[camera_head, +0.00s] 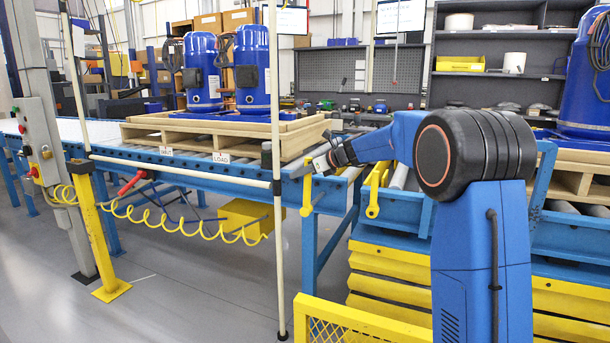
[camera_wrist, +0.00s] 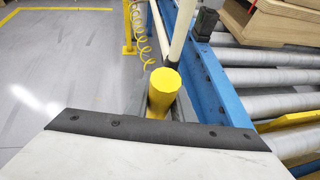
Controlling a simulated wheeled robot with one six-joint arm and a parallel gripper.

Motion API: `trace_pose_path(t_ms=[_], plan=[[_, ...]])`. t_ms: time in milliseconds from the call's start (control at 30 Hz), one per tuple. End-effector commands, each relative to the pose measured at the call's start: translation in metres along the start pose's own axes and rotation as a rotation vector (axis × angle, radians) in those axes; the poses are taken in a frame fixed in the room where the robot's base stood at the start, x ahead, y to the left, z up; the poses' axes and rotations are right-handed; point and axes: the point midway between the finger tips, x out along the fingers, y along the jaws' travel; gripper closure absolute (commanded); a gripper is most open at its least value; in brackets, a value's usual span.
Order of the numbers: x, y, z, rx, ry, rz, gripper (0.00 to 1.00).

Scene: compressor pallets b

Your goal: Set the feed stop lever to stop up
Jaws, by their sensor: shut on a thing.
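The feed stop lever (camera_head: 307,196) is a yellow bar on the front end of the blue roller conveyor, below its top edge. My gripper (camera_head: 308,167) reaches from the right to the lever's upper part. In the wrist view, a yellow cylindrical grip (camera_wrist: 163,88) stands between the grey fingers of my gripper (camera_wrist: 162,108), which are shut on it. The white and black gripper housing hides the lower part of the grip.
A second yellow lever (camera_head: 373,194) hangs on the neighbouring conveyor section. A cream post (camera_head: 279,230) stands just left of my gripper. A wooden pallet (camera_head: 262,143) with blue compressors rests on the rollers. A yellow mesh guard (camera_head: 345,322) stands in front.

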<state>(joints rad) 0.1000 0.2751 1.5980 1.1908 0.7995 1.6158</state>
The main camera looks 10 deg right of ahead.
Motion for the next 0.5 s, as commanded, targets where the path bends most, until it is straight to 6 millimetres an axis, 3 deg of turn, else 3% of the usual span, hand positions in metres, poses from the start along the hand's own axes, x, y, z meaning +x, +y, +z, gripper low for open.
trace_pose_path(t_ms=[500], plan=[[0.049,0.009,0.008,-0.061,0.327,-0.032,1.0]])
